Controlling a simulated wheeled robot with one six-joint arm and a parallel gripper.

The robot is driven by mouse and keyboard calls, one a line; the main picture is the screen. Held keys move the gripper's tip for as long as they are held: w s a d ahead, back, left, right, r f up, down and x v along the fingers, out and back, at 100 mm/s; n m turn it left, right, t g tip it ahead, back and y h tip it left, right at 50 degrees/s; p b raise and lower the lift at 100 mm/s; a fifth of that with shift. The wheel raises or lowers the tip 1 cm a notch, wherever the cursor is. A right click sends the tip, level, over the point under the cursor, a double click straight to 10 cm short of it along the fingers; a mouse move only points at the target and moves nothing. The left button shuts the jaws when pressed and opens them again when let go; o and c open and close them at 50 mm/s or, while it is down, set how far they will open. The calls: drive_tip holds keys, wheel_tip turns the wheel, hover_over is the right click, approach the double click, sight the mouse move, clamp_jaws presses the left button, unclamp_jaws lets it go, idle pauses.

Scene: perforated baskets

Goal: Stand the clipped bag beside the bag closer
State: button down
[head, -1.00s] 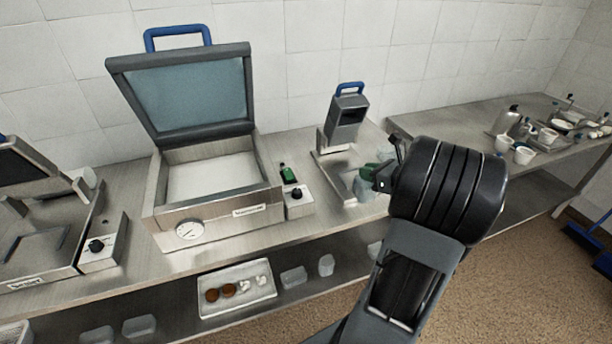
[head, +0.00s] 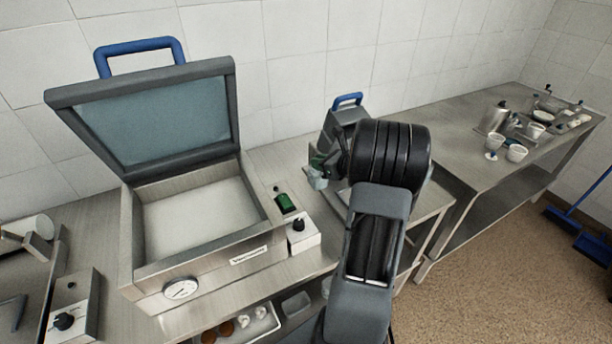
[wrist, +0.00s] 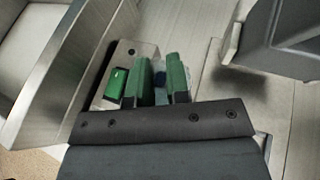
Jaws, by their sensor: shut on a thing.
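My gripper (head: 326,166) is shut on the clipped bag (head: 317,180), a small pale blue see-through bag. In the wrist view the green fingers of my gripper (wrist: 158,72) stand on both sides of the bag (wrist: 160,92), and mostly hide it. The bag hangs near the left side of the bag closer (head: 343,120), a grey device with a blue handle. My arm hides much of the closer's lower part. A grey body, apparently the closer (wrist: 285,42), fills the upper right of the wrist view. I cannot tell whether the bag touches the counter.
The open vacuum sealer (head: 200,255) stands to the left, with a control box (head: 300,236) and a small green item (head: 285,203) at its right side. Between sealer and closer is a strip of bare counter (head: 270,160). Cups (head: 517,153) stand on the right-hand table.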

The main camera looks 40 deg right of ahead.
drive_tip(key=w+f+p, duration=0.1)
drive_tip(key=w+f, duration=0.5)
drive_tip(key=f, duration=0.3)
drive_tip(key=shift+w+a+f+p, duration=0.2)
drive_tip(key=shift+a+f+p, duration=0.05)
drive_tip(key=shift+f+p, duration=0.1)
drive_tip(key=shift+f, duration=0.15)
drive_tip(key=c, duration=1.1)
unclamp_jaws()
